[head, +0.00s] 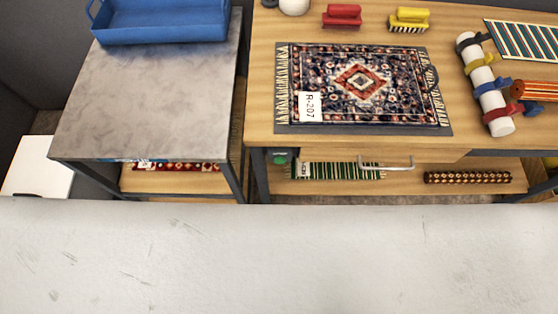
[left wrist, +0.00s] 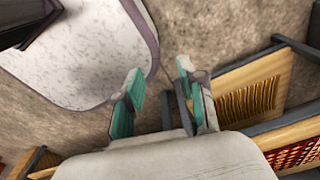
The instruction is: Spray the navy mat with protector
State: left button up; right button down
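The navy mat (head: 318,66) is a small fringed rug with a red and cream diamond in its middle and a white tag reading R-207. It lies flat on a dark grey board (head: 365,129) on the wooden table in the head view. No spray container is clearly identifiable; a white rounded object (head: 293,5) at the top edge is cut off by the frame. My left gripper (left wrist: 160,92) shows in the left wrist view with its teal-padded fingers apart and nothing between them, above the floor. Neither gripper shows in the head view.
A red brush (head: 342,16) and a yellow brush (head: 408,19) stand behind the mat. A white roll with coloured straps (head: 487,85) lies to its right. A grey-topped table (head: 150,95) with a blue tray (head: 160,33) stands left. Rolled rugs lie on the lower shelf (head: 400,186).

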pick_arm(q)
grip_shut()
dwell(1.2)
